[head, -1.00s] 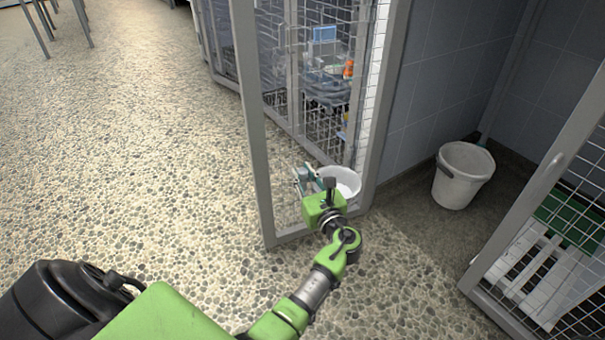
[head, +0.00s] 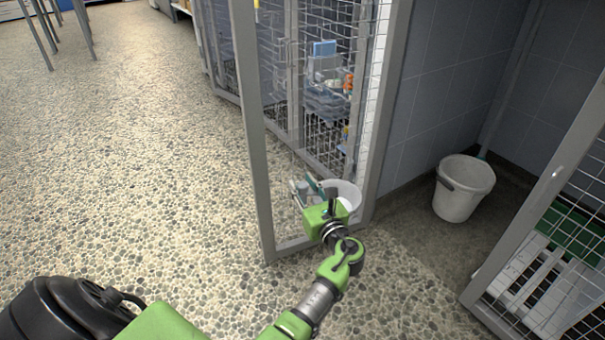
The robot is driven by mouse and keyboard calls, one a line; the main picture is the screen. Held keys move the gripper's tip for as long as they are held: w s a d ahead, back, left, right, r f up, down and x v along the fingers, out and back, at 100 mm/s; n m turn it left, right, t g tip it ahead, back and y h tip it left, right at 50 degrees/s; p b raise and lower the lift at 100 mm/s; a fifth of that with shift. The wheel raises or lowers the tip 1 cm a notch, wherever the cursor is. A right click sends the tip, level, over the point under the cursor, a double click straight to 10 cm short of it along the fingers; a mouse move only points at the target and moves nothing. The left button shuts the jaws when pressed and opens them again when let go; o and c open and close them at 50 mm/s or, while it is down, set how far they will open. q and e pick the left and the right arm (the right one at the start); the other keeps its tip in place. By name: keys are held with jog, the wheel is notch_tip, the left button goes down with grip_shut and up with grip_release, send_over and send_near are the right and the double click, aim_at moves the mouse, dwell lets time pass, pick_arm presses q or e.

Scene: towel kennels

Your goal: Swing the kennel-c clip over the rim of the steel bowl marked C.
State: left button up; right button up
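A pale, round bowl (head: 349,194) sits low at the foot of the kennel front, just inside the grey frame. No letter can be read on it. My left gripper (head: 306,189) is at the bowl's left side, and its green wrist covers part of the bowl's near side. The fingers are small and partly hidden by the wrist, so I cannot tell whether they are open or shut or touch the rim. A small teal strip shows by the fingers, but I cannot tell whether it is the clip. My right gripper is not in view.
The grey kennel frame (head: 256,133) stands around my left gripper, with wire mesh behind. A white bucket (head: 462,190) stands by the tiled wall. Another mesh door (head: 545,190) is at the right.

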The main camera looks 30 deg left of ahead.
pick_arm(q)
notch_tip(320, 180, up, 9)
jog(key=shift+r, duration=0.1)
dwell(0.7)
